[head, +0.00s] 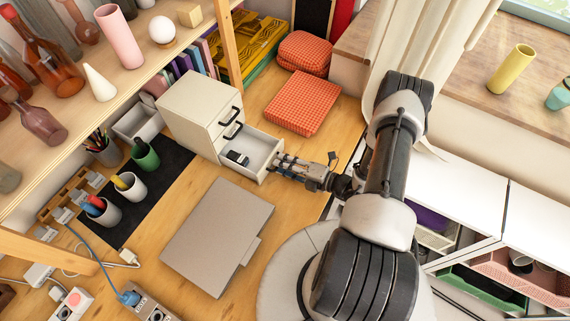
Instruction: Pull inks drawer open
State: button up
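A small cream drawer unit (185,100) stands on the wooden desk. Its lowest drawer (263,143) is pulled well out toward my arm, with a few small dark items (237,158) lying in it. Two upper drawers with dark handles (234,115) are closed. No label naming inks is readable. My gripper (280,163) is at the front of the open drawer, its fingers at or very near the front panel. The drawer's handle is hidden by the gripper. The fingers are too small to tell whether they are open or shut on the handle.
A grey closed laptop-like slab (218,235) lies in front of the unit. Cups with pens (128,187) stand on a black mat (165,185) to the left. Red checkered cushions (302,102) lie behind the drawer. A shelf (60,150) with bottles overhangs the left.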

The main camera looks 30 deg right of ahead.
jog(key=shift+s+d, duration=0.1)
jog(key=v, duration=1.2)
dwell(0.4)
